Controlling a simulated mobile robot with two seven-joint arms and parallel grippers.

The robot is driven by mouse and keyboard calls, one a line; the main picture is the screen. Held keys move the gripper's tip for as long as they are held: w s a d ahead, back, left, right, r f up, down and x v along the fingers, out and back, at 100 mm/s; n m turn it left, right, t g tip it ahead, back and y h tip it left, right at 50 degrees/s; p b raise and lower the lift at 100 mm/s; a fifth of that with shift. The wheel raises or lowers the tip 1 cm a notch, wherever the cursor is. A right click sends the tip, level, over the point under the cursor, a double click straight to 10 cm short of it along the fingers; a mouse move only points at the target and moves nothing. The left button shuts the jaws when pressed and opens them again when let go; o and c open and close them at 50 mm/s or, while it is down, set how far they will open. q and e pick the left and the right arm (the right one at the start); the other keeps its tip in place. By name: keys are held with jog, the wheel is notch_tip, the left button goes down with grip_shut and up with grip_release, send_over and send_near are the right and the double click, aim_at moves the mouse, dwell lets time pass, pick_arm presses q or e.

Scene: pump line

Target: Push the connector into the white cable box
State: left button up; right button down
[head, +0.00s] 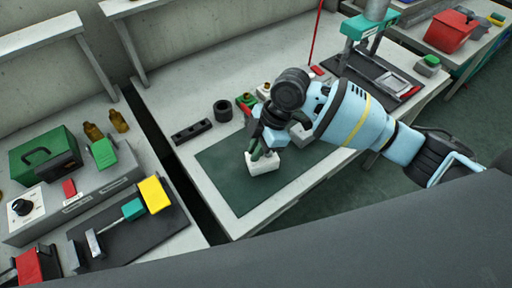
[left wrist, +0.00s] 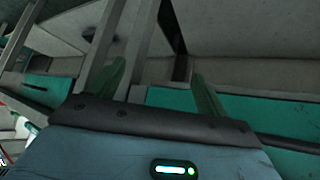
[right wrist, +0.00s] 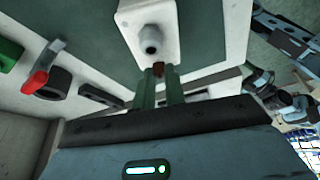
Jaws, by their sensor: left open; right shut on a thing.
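The white cable box (head: 264,165) stands on the dark green mat (head: 235,192) in the head view. In the right wrist view the box (right wrist: 166,14) is directly beyond my fingers, with a round grey fitting (right wrist: 151,40) facing them. My right gripper (head: 258,152) is beside the box. In the right wrist view its green fingers (right wrist: 159,78) are shut on a small reddish-brown piece, the connector (right wrist: 158,69), close to the grey fitting; I cannot tell whether they touch. My left gripper (left wrist: 160,90) is open and empty in the left wrist view, away from the box.
Another white block (head: 301,134) sits partly behind my right arm. A black ring (head: 222,110), a black strip (head: 192,131) and a green block (head: 245,101) lie along the bench's back left. A side bench at left holds a green case (head: 40,150). The mat's front left is clear.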

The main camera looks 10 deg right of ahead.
pick_arm(q)
jog(key=shift+w+r, duration=0.2)
jog(key=shift+r, duration=0.1)
pick_arm(e)
jog(key=shift+f, duration=0.3)
dwell(0.7)
jog(key=c, duration=1.4)
grip_release()
jog(key=shift+r, duration=0.15)
jog(key=shift+p+v, duration=1.1)
jog(key=shift+v, duration=0.9)
jog(key=shift+p+v, duration=0.4)
jog(key=shift+v, duration=0.55)
pick_arm(q)
jog(key=shift+t, duration=0.5)
jog(key=w+r, duration=0.2)
jog(key=r, duration=0.1)
jog(key=shift+w+r, duration=0.15)
jog(key=shift+r, duration=0.05)
